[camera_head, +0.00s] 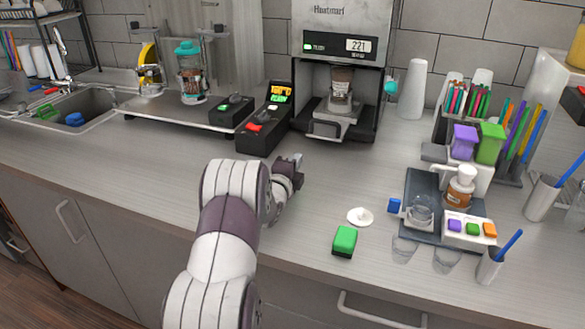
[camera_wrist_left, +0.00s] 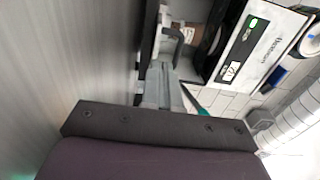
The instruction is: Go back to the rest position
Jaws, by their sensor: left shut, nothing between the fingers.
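My left gripper (camera_head: 295,160) is shut and empty. It is above the counter (camera_head: 130,170), in front of the cup sealer (camera_head: 338,70) and to the right of the small black control boxes. The sealer's display and green light are lit, and a brown-filled cup (camera_head: 340,88) sits in its open bay. In the left wrist view the shut fingers (camera_wrist_left: 165,80) point toward the sealer (camera_wrist_left: 255,48), which appears turned on its side. My right gripper is in neither view.
A green block (camera_head: 345,240) and a white lid (camera_head: 360,216) lie at the front of the counter. A dark tray (camera_head: 420,185) with a pump bottle (camera_head: 460,187) stands at right. The sink (camera_head: 75,108) is at far left. The front-left counter is clear.

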